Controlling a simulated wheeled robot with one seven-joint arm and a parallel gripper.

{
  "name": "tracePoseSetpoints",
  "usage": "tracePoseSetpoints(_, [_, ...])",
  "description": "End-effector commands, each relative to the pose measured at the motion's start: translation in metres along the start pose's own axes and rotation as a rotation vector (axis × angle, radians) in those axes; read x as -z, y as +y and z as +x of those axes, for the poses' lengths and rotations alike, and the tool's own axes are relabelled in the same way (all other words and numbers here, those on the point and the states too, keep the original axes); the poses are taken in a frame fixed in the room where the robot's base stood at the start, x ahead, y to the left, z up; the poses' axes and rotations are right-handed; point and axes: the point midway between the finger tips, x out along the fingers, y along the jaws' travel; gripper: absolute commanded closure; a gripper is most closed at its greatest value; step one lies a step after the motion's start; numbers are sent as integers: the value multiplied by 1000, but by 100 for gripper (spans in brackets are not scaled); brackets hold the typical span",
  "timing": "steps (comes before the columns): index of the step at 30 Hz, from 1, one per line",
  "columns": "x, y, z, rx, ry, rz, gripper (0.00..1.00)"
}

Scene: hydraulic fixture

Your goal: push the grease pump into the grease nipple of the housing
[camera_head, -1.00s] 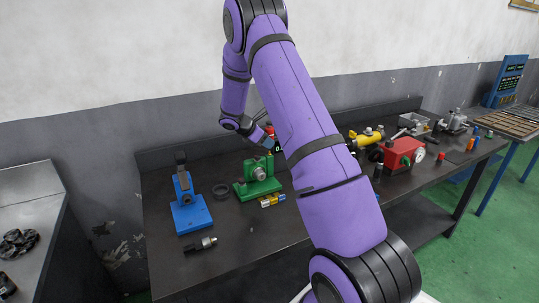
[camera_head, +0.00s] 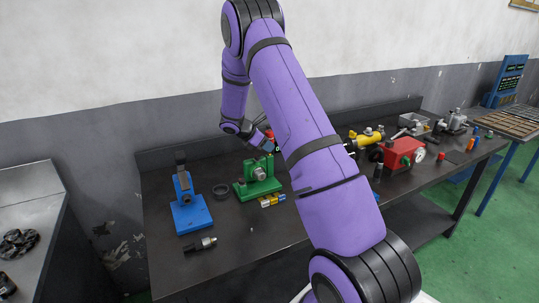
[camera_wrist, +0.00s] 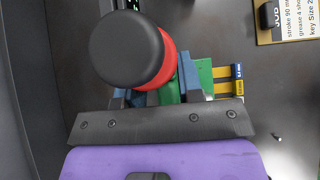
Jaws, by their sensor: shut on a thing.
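The green housing (camera_head: 258,181) stands on a green base on the dark workbench, left of my forearm in the head view. Part of its green body (camera_wrist: 205,80) shows in the wrist view behind the fingers. My gripper (camera_wrist: 155,88) is shut on the grease pump, whose round black end (camera_wrist: 125,48) and red ring (camera_wrist: 166,57) face the wrist camera. In the head view, a red part of the pump (camera_head: 269,133) shows just above the housing, partly hidden by my arm. The grease nipple and the pump's tip are hidden, so I cannot tell whether they touch.
A blue fixture (camera_head: 188,208) and a dark ring (camera_head: 221,191) are to the left on the bench. A black-and-silver fitting (camera_head: 200,245) lies in front. A red unit (camera_head: 403,155) stands to the right.

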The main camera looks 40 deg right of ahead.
Motion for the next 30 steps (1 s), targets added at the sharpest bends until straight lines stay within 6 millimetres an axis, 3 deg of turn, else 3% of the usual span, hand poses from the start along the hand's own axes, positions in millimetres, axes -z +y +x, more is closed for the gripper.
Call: tracePoseSetpoints(30, [6, 0, 6, 0, 0, 0, 89])
